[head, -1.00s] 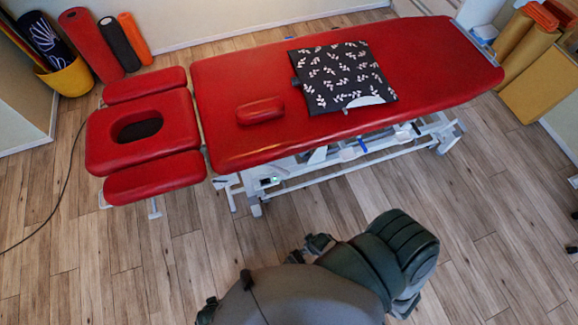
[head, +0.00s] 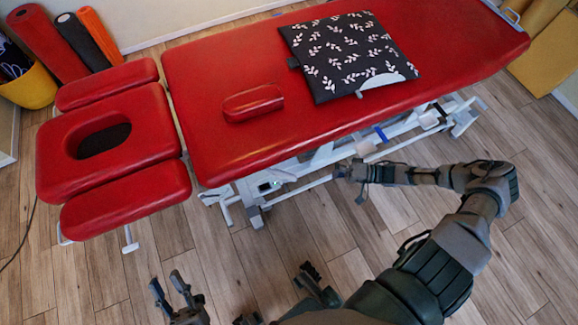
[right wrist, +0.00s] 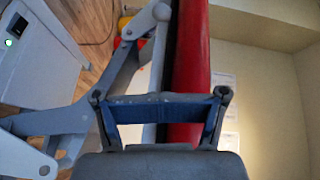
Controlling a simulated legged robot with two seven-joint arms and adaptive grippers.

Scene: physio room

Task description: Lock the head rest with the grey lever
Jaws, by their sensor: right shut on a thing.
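The red head rest (head: 62,155), with its oval face hole, stands level at the left end of the red treatment table (head: 200,95). I cannot make out the grey lever for certain. In the head view, my right gripper (head: 346,176) reaches to the near side of the table, by its white underframe. In the right wrist view, my right gripper (right wrist: 161,95) has its fingers on both sides of a blue-grey bar (right wrist: 160,109); I cannot tell whether this is the lever. My left gripper (head: 240,284) is low in the head view, fingers spread, empty, away from the table.
A black leaf-patterned cushion (head: 345,55) and a small red pad (head: 252,103) lie on the table. A control box (head: 270,186) with a green light sits on the frame; it also shows in the right wrist view (right wrist: 18,32). The floor (head: 225,260) in front is clear.

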